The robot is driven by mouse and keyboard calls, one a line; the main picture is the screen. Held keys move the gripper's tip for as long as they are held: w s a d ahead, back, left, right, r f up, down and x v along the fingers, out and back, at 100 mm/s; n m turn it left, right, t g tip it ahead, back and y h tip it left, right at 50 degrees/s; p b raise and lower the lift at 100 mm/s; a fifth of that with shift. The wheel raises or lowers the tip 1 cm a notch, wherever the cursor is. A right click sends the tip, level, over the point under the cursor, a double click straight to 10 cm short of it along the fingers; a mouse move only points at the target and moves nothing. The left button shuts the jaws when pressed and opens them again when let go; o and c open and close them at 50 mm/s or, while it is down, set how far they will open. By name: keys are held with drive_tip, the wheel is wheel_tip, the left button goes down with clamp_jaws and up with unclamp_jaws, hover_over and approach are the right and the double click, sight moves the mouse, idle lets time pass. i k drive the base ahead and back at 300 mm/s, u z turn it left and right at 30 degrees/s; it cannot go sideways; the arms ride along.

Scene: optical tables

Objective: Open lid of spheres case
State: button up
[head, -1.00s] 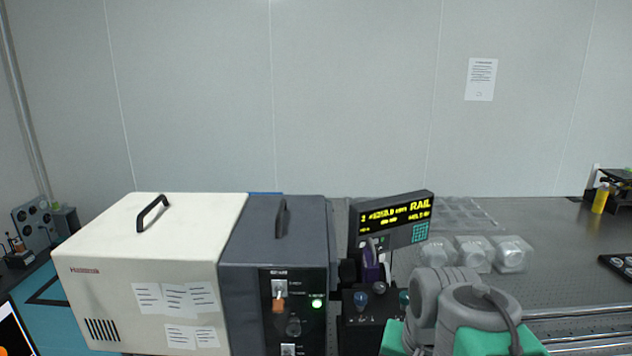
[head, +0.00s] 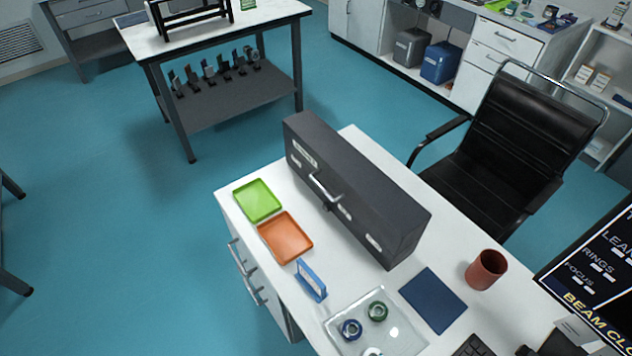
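A long dark grey case (head: 342,188) stands on the white desk. Its side facing the front left carries a metal handle (head: 323,187) and several small pale labels, too small to read. It looks closed, and its inside is hidden. I cannot tell from the labels whether it is the spheres case. My gripper is not in view.
A green tray (head: 257,201), an orange tray (head: 285,237) and a blue frame (head: 311,281) lie before the case. A clear tray (head: 403,338), a dark blue book (head: 433,299) and a brown mug (head: 486,269) lie to its right. A black chair (head: 515,130) stands behind the desk.

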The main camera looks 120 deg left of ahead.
sight(394, 216)
drive_tip(key=u, duration=0.75)
drive_tip(key=k, duration=0.15)
drive_tip(key=u, duration=2.9)
drive_tip(key=k, duration=0.6)
drive_tip(key=u, duration=0.75)
drive_tip(key=i, duration=1.25)
drive_tip(key=u, duration=0.6)
